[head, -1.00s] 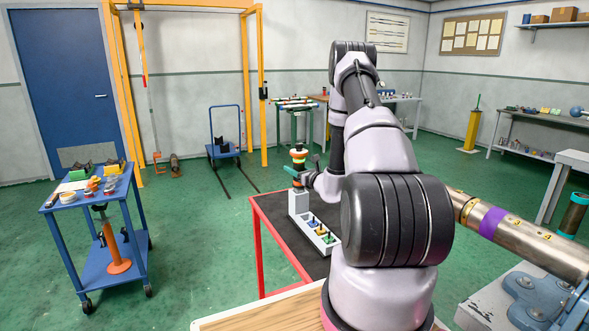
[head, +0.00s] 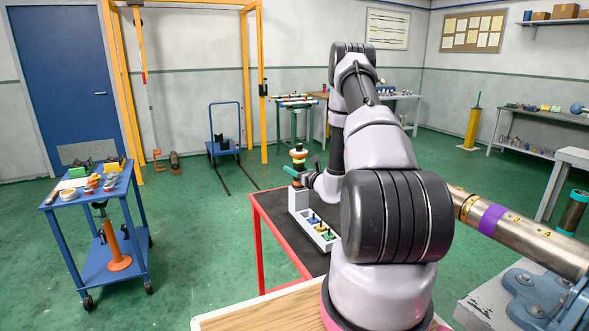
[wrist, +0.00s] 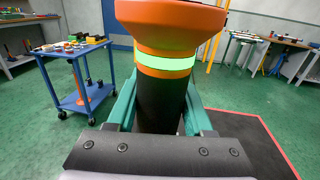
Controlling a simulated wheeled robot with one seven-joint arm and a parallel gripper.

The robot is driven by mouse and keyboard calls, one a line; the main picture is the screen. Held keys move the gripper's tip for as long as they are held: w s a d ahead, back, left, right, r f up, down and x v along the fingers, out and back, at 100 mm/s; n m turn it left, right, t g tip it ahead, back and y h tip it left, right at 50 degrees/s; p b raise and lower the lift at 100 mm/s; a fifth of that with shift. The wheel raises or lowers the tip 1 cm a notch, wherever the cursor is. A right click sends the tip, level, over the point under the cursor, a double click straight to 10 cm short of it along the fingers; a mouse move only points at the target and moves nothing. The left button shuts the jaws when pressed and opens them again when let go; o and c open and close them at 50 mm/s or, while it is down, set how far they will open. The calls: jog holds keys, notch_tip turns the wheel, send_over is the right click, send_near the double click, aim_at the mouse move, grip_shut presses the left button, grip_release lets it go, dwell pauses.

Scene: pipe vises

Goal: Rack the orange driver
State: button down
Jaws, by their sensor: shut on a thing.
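The orange driver (wrist: 158,100) fills the middle of the wrist view, upright, with a wide orange head, a pale green band and a dark body. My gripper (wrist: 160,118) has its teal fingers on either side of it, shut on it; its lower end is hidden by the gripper. In the head view the driver (head: 299,155) and my gripper (head: 293,174) appear just above the tall end of a pale grey rack (head: 299,200). I cannot tell whether the driver touches it. Several small coloured pieces sit along the rack's low part.
The rack stands on a dark-topped table with a red frame (head: 258,245). My arm hides the table's right side. A blue cart (head: 75,203) with small items is at left. A large metal pipe (head: 530,240) lies at right. Green floor is clear between cart and table.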

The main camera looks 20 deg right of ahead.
jog(key=shift+f, duration=0.4)
dwell(0.9)
jog(key=shift+c, duration=1.1)
grip_release()
jog(key=shift+s+f, duration=0.1)
jog(key=s+d, duration=0.2)
jog(key=s, duration=0.8)
jog(key=shift+s, duration=0.25)
